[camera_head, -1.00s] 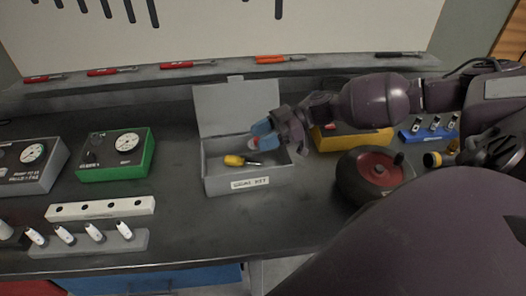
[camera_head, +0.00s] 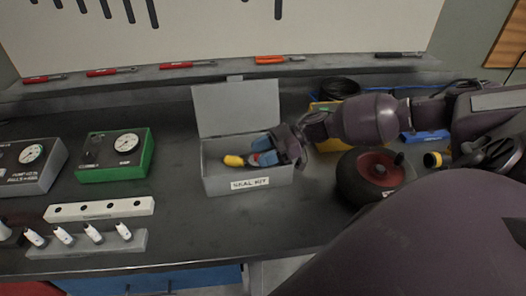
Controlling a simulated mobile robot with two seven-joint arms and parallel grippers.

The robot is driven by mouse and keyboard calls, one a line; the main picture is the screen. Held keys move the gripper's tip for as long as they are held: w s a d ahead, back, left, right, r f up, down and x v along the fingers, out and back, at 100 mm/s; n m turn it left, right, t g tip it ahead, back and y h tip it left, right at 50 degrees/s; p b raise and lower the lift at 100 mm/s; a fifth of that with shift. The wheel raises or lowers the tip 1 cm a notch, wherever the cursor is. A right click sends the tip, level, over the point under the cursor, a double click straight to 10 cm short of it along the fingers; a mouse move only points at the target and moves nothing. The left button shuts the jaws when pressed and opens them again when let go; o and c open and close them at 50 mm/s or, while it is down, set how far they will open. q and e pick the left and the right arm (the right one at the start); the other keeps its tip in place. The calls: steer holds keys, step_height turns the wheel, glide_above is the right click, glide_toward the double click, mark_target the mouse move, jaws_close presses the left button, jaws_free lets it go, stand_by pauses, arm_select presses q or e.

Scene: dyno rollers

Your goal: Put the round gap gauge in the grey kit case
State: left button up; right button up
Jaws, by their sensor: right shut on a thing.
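The grey kit case (camera_head: 250,186) stands open on the bench, its lid (camera_head: 236,110) raised at the back. My right gripper (camera_head: 264,152) reaches in from the right, its blue fingertips down inside the right part of the case. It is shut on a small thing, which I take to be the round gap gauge. The fingers hide nearly all of it. A yellow-handled tool (camera_head: 233,160) lies in the case just left of the fingertips. I cannot tell whether they touch. My left gripper cannot be made out.
A green gauge box (camera_head: 116,172) and a grey gauge box (camera_head: 32,180) stand to the left. A wheel with a red hub (camera_head: 372,178) is close right of the case, below my right arm. A yellow bin (camera_head: 327,140) stands behind my right arm. Bench in front of the case is clear.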

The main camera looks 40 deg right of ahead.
steer(key=shift+f, duration=0.25)
steer(key=shift+s+f, duration=0.15)
steer(key=shift+f, duration=0.1)
steer(key=o, duration=0.6)
steer(key=shift+o, duration=0.2)
steer(key=shift+s+f, duration=0.1)
steer(key=shift+f, duration=0.05)
steer(key=shift+a, duration=0.1)
steer(key=shift+r, duration=0.3)
steer(key=r+v, duration=0.1)
steer(key=v, duration=1.1)
steer(key=shift+w+b, duration=0.25)
steer(key=shift+b, duration=0.15)
